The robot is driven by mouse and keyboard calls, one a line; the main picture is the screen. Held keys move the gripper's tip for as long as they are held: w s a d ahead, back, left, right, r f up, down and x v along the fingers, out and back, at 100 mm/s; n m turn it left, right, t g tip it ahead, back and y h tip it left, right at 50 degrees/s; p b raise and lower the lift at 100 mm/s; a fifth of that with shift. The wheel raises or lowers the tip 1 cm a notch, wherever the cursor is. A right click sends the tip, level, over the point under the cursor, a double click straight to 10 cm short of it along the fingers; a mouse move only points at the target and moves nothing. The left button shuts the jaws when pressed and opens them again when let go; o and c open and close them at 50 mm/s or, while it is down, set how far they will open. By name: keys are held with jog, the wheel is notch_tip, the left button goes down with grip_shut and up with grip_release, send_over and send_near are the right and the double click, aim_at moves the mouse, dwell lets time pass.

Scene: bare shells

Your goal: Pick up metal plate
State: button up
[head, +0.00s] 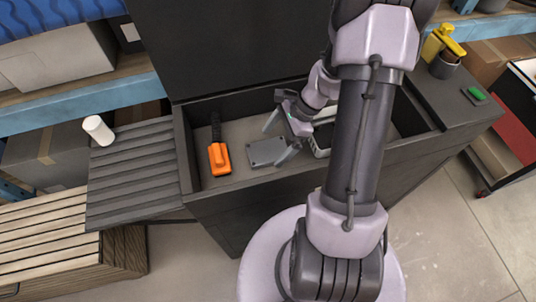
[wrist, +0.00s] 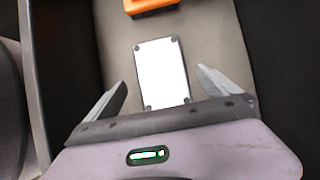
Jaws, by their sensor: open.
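The metal plate (head: 267,152) is a flat grey rectangle with a fastener at each corner. It lies on the floor of the dark open bin (head: 187,150). In the wrist view the plate (wrist: 162,72) looks bright white and sits ahead of and between my fingers. My gripper (head: 278,141) is open above the right side of the plate, with its fingers apart. In the wrist view my gripper (wrist: 160,93) has nothing between its fingers that they touch. The exact height above the plate cannot be told.
An orange-and-black tool (head: 219,157) lies in the bin left of the plate. A grey-white container (head: 322,150) is to the right, partly hidden by my arm. A white cylinder (head: 98,130) sits on the slatted side shelf (head: 135,175). The bin walls surround the plate.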

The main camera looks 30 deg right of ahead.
aim_at(269, 150)
jog(key=b+x, duration=0.1)
jog(key=x, duration=0.2)
jog(key=shift+w+f, duration=0.1)
jog(key=shift+f, duration=0.1)
jog(key=shift+r, duration=0.2)
jog(key=shift+c, duration=0.2)
jog(key=c, duration=1.9)
